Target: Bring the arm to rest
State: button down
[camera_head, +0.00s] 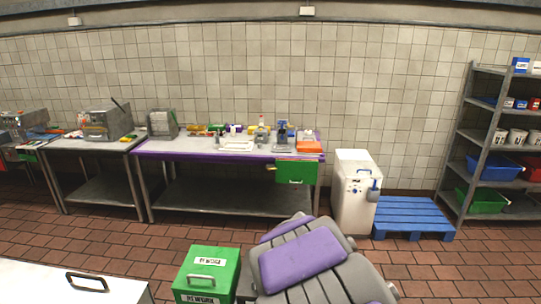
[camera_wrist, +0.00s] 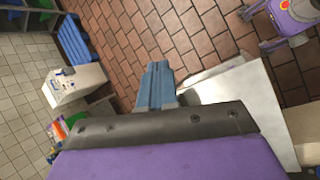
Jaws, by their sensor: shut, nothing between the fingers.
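My gripper (camera_wrist: 158,68) shows in the wrist view as two blue fingers side by side, shut with nothing between them. It points out over the brown tiled floor (camera_wrist: 205,30) and touches nothing that I can see. In the head view my purple and grey arm parts fill the bottom middle; I cannot make out the fingers there.
A steel table with a purple edge (camera_head: 228,156) holds trays and bottles by the wall. A white machine (camera_head: 352,205), a blue pallet (camera_head: 412,214) and a shelf rack (camera_head: 484,140) stand right. A green box (camera_head: 208,262) and white surface (camera_head: 40,290) are close.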

jog(key=s+a+f+m+g+y+b, duration=0.1)
jog(key=s+m, duration=0.3)
jog(key=s, duration=0.6)
jog(key=s+a+f+m+g+y+b, duration=0.1)
jog(key=s+m+y+b, duration=0.2)
jog(key=s, duration=0.6)
jog(key=s+a+f+m+g+y+b, duration=0.1)
jog(key=s+a+f+m+y+b, duration=0.1)
jog(key=s, duration=0.8)
jog(key=m+b, duration=0.1)
jog(key=m, duration=0.1)
jog(key=shift+s+m+g, duration=0.3)
jog(key=shift+m+g, duration=0.1)
jog(key=shift+d, duration=0.15)
